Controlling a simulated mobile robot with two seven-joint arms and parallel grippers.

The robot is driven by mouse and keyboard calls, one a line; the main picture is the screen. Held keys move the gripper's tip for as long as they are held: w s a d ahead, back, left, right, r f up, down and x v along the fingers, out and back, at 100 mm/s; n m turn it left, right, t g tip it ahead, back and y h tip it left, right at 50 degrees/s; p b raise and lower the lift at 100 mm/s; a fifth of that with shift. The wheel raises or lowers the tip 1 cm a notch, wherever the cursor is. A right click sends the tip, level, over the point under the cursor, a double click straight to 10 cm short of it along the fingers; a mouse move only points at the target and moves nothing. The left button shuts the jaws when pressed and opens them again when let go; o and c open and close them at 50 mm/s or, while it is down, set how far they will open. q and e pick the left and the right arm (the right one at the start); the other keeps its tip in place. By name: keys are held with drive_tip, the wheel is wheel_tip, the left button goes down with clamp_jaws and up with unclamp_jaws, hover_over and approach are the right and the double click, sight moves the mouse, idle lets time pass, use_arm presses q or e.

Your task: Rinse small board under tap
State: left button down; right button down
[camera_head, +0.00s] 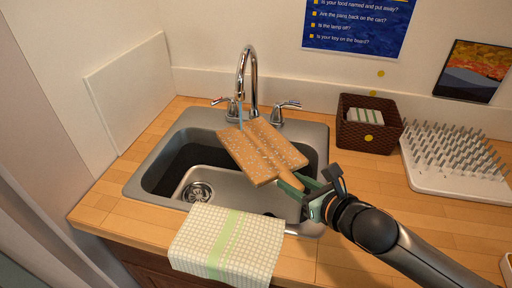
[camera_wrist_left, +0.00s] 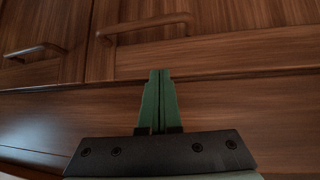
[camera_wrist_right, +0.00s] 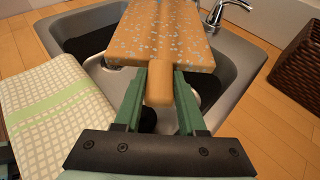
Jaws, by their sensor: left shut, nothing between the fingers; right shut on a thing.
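The small wooden board (camera_head: 265,148) is tilted over the sink (camera_head: 145,182), below the tap (camera_head: 246,62). Pale specks cover its face; whether they are drops or crumbs I cannot tell. A thin bluish streak, like water, hangs from the spout to the board's far edge. My right gripper (camera_head: 302,186) is shut on the board's handle, which shows between its fingers in the right wrist view (camera_wrist_right: 159,84). My left gripper (camera_wrist_left: 159,82) is shut and empty, facing brown cabinet fronts; it is not in the head view.
A checked towel (camera_head: 205,240) hangs over the counter's front edge. A brown basket (camera_head: 362,135) with a folded cloth and a pegged drying rack (camera_head: 455,180) stand to the right. Tap handles flank the spout. The counter left of the sink is clear.

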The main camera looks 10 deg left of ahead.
drive_tip(key=shift+r, duration=0.1)
drive_tip(key=shift+s+d+p, duration=0.15)
drive_tip(key=shift+s+p, duration=0.35)
drive_tip(key=shift+s, duration=0.75)
drive_tip(key=shift+s+d+p, duration=0.2)
drive_tip(key=shift+s+p, duration=0.2)
drive_tip(key=shift+s, duration=0.95)
drive_tip(key=shift+s+d+p, duration=0.15)
drive_tip(key=shift+s+p, duration=0.2)
drive_tip(key=shift+s, duration=1)
